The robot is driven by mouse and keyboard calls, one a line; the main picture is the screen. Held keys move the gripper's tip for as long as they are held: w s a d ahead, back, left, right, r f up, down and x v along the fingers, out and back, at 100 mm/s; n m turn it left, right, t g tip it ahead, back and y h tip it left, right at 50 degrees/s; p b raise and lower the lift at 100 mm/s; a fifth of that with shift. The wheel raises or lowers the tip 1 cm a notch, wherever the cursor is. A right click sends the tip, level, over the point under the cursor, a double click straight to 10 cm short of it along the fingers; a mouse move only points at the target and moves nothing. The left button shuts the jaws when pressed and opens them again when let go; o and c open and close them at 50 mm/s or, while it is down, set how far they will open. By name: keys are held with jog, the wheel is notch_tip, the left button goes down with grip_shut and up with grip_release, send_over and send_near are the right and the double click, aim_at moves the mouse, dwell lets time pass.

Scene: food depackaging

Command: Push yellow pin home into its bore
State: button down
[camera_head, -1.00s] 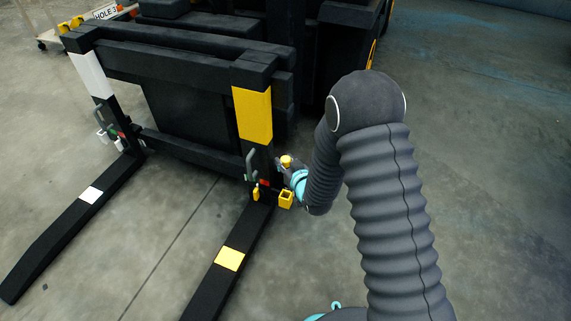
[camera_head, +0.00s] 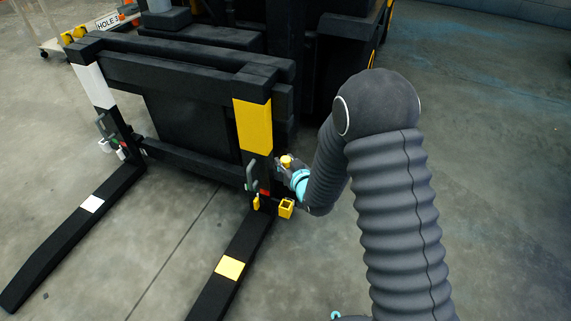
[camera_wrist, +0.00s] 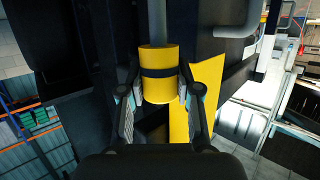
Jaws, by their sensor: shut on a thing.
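The yellow pin (camera_wrist: 158,88) shows in the wrist view as a yellow cylinder with a black band. A grey shaft (camera_wrist: 157,22) runs up from it. My gripper (camera_wrist: 160,96) is shut on the yellow part, one finger on each side. In the head view the yellow pin (camera_head: 286,160) is small beside the right fork upright, with my gripper (camera_head: 284,166) at it. The bore itself is not clearly visible, so I cannot tell how deep the pin sits.
A square yellow socket (camera_head: 286,208) sits low on the right fork's side, below my gripper. A grey handle (camera_head: 252,175) stands on the upright. The left fork (camera_head: 60,240) lies farther left. Open floor (camera_head: 480,190) is at the right.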

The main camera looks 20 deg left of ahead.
jog(key=w+r, duration=0.1)
jog(key=w, duration=0.6)
jog(key=shift+w+r, duration=0.15)
jog(key=shift+w, duration=0.2)
jog(key=shift+b, duration=0.4)
notch_tip(320, 180, down, 6)
jog(key=b, duration=0.5)
jog(key=shift+r, duration=0.1)
jog(key=shift+b, duration=1.4)
dwell(1.4)
jog(key=shift+f, duration=2.75)
